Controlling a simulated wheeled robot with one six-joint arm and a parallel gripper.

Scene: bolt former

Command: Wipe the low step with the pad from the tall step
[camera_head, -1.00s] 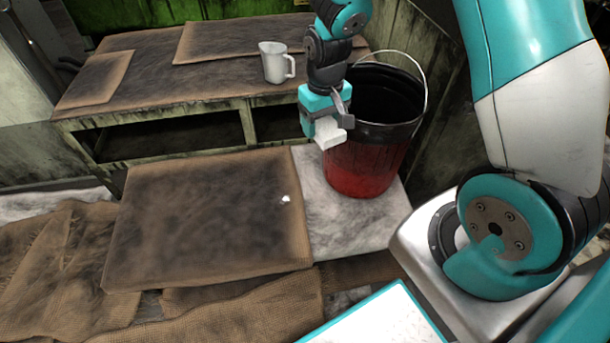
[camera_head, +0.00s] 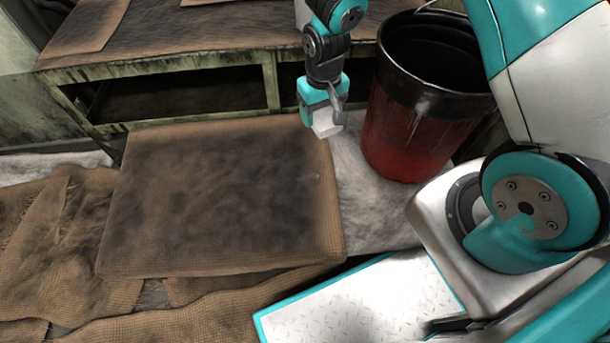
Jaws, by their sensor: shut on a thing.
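The white pad (camera_head: 327,131) is held in my gripper (camera_head: 324,112), whose jaws are shut on it. The pad hangs near the back right corner of the low step (camera_head: 215,200), a flat block with a dark, smudged top and brown burlap-like edges. I cannot tell whether the pad touches it. A faint pale spot shows on the low step's right side. The tall step (camera_head: 200,45) stands behind, with a dark worn top and open shelves below.
A red and black bucket (camera_head: 415,115) stands close to the right of my gripper, on pale floor. Rumpled burlap (camera_head: 50,235) lies to the left and in front of the low step. A pale piece beside my arm at the top edge is mostly cut off.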

